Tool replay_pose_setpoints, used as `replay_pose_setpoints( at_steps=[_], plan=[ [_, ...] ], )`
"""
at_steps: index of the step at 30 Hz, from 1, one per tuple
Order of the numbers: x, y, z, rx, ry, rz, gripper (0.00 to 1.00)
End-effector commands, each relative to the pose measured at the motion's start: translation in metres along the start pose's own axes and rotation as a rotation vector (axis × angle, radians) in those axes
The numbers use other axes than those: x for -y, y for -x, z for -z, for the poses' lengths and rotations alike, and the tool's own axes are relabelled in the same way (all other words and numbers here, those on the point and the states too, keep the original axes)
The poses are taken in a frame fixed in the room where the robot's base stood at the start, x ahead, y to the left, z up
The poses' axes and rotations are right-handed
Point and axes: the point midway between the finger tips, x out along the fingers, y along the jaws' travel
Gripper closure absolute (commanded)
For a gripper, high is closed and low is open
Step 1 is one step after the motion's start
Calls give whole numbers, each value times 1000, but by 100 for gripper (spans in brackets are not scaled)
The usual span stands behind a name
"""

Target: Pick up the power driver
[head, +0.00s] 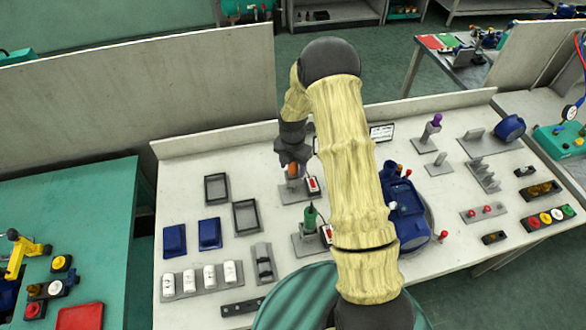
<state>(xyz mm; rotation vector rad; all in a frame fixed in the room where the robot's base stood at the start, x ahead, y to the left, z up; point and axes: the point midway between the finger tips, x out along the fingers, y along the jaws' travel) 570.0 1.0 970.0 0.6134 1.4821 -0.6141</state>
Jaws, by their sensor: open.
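My gripper (291,158) points down over the white bench, directly above and around the top of an orange-topped tool (292,171) standing in a grey holder (290,194). The gripper is open; I cannot tell whether its fingers touch the tool. A similar upright tool with a green body (310,216) stands in another grey holder nearer to me. A third, purple-topped tool (433,125) stands to the right, beyond my arm. The frame does not make clear which of these is the power driver. My arm hides part of the bench middle.
Small red-and-white boxes (313,184) sit beside the holders. Empty dark trays (215,188) and blue trays (174,240) lie left. A blue pump housing (408,215) stands right of my arm. A grey panel (140,90) rises behind the bench.

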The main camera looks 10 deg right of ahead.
Motion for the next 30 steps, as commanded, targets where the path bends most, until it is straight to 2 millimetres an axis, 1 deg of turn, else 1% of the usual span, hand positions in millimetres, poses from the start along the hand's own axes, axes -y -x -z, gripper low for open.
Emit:
replay_pose_setpoints(
  at_steps=[10, 11, 12, 17, 18, 19, 26, 30],
  plan=[
    [0, 0, 0, 0, 0, 0, 45],
    [0, 0, 0, 0, 0, 0, 47],
    [0, 0, 0, 0, 0, 0, 55],
    [0, 0, 0, 0, 0, 0, 86],
    [0, 0, 0, 0, 0, 0, 94],
    [0, 0, 0, 0, 0, 0, 96],
    [0, 1, 0, 1, 0, -1, 96],
    [0, 6, -1, 1, -1, -2, 96]
  ],
)
